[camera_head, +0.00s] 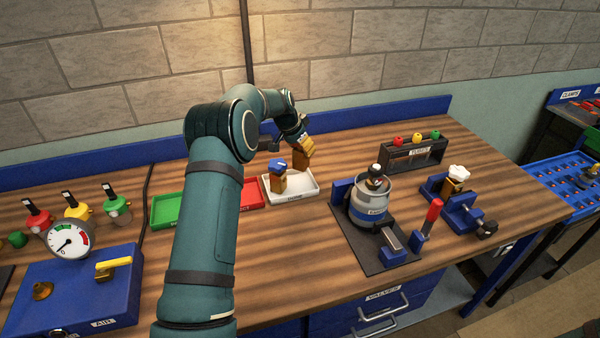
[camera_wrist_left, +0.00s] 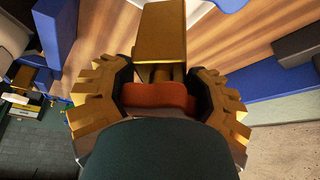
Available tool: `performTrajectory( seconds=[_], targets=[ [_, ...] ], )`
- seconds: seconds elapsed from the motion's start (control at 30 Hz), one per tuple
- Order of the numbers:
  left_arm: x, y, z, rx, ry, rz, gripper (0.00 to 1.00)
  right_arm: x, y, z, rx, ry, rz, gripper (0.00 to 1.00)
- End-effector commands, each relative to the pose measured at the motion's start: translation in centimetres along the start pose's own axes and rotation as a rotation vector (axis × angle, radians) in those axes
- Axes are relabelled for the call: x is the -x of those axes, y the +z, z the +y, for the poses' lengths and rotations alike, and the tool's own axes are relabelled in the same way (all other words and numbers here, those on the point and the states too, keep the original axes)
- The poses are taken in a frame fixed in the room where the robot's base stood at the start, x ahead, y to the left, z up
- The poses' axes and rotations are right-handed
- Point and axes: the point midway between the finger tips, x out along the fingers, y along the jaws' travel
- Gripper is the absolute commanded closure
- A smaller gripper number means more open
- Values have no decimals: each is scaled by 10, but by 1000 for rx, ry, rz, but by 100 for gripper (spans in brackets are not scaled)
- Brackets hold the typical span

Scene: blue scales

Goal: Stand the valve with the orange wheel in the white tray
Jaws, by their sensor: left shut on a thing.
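My left gripper (camera_head: 304,145) is shut on the valve with the orange wheel. In the left wrist view the orange wheel (camera_wrist_left: 160,95) sits between the fingers, and the brass body (camera_wrist_left: 160,35) points away from the gripper. In the head view the brass body (camera_head: 301,158) hangs at the back right of the white tray (camera_head: 304,191); I cannot tell whether it touches anything below. A valve with a blue wheel (camera_head: 278,179) stands upright in the left part of the tray. My right gripper is not in view.
A red tray (camera_head: 250,193) and a green tray (camera_head: 166,210) stand left of the white tray, partly behind my arm. A rack with coloured knobs (camera_head: 412,153) and a grey canister (camera_head: 370,202) in a fixture stand to the right. A gauge box (camera_head: 75,290) is at front left.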

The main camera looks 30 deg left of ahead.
Motion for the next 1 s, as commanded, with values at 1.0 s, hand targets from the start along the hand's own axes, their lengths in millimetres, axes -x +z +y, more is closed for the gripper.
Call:
performTrajectory(
  seconds=[1.0],
  targets=[
    [-70, 31, -1, 0, 0, 2, 86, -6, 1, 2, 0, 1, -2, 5]
  ],
)
